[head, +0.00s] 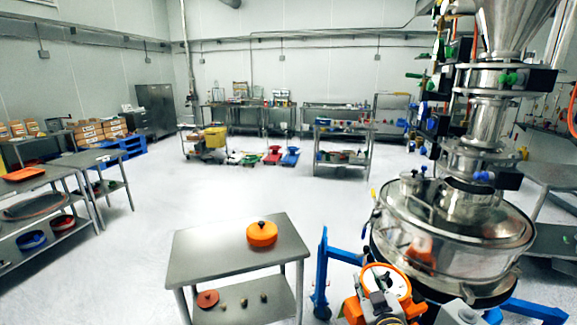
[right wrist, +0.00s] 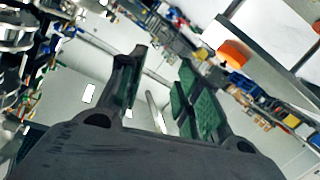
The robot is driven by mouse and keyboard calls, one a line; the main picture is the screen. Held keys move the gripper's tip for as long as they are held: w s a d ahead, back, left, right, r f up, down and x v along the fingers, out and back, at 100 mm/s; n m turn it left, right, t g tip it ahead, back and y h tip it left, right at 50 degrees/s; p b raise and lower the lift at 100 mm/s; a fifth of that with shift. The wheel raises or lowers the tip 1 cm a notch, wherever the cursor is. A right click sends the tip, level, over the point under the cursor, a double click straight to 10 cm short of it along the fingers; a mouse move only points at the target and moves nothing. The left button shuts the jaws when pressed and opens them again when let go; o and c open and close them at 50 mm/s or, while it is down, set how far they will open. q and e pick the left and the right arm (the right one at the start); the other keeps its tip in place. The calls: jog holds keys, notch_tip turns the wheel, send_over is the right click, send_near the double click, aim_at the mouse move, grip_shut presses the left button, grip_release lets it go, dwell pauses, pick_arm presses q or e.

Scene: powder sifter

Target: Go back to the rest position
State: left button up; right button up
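My right gripper (head: 386,306) is at the bottom of the head view, in front of the steel sifter (head: 455,225). In the right wrist view its two green-padded fingers (right wrist: 157,92) are apart with nothing between them. My left gripper is not in view. An orange round lidded object (head: 262,234) with a dark knob sits on the small steel table (head: 205,262), left of the right gripper and apart from it. The orange object also shows in the right wrist view (right wrist: 235,52).
A blue frame (head: 322,270) stands by the sifter, close to my right arm. The small table's lower shelf holds a reddish round item (head: 208,299) and several small pieces. A steel bench (head: 30,180) stands at the left. The floor (head: 240,185) between is clear.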

jog(key=s+d+f+m+g, duration=0.1)
jog(key=s+f+g, duration=0.5)
jog(key=s+f, duration=0.45)
jog(key=s+f+m+g, duration=0.1)
jog(key=s+f+g, duration=0.55)
jog(key=s, duration=0.65)
notch_tip(320, 180, down, 33)
jog(key=s+g, duration=0.1)
jog(key=s, duration=0.1)
jog(key=s+d+f, duration=0.2)
jog(key=s+f, duration=0.8)
jog(key=s, duration=0.1)
jog(key=s+d+f+g, duration=0.1)
jog(key=s+d+f, duration=0.1)
jog(key=s+f, duration=0.8)
jog(key=shift+s+f+n+y, duration=0.3)
jog(key=shift+s+n, duration=0.1)
jog(key=shift+s, duration=0.25)
